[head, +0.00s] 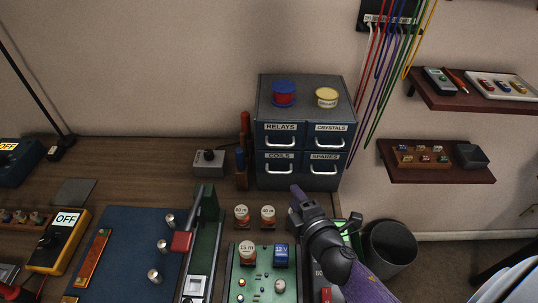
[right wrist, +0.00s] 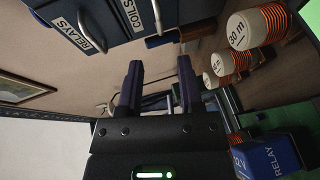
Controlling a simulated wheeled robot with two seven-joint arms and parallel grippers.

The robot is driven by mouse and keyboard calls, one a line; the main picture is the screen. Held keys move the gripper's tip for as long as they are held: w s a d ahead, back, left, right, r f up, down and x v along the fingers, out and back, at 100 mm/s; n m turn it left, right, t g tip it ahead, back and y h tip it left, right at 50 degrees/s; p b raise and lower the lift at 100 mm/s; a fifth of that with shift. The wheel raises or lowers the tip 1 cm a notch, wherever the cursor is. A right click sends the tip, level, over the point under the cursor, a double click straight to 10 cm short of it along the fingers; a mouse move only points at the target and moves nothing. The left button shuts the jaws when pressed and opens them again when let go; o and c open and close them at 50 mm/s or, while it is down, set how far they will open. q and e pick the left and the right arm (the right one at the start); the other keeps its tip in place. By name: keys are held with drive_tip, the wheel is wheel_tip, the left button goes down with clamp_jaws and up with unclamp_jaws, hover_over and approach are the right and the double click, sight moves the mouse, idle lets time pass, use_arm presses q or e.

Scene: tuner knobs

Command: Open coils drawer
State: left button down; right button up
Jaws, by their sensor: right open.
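The small dark blue-grey cabinet (head: 306,95) stands at the back of the bench, with two columns of labelled drawers. The coils drawer (head: 266,178) is at lower left and sits flush, with a white bow handle (head: 281,170) on its front. In the right wrist view the COILS label (right wrist: 131,14) and its handle (right wrist: 156,16) show at the top edge, turned sideways. My right gripper (head: 297,193) is just in front of the cabinet's lower drawers, apart from the handle. In its wrist view the right gripper (right wrist: 160,72) is open with nothing between its fingers. My left gripper is out of view.
A circuit board with the blue relay (head: 281,254) lies nearer. A grey switch box (head: 209,163) and upright coloured cylinders (head: 241,160) stand left of the cabinet. Cables (head: 385,80) hang right.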

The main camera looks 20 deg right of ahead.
drive_tip(key=shift+w, duration=0.35)
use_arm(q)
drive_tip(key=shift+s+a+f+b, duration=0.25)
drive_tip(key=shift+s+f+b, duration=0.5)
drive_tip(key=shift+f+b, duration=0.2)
use_arm(e)
drive_tip(key=x, duration=0.8)
drive_tip(key=shift+w, duration=0.4)
drive_tip(key=shift+f, duration=0.15)
clamp_jaws()
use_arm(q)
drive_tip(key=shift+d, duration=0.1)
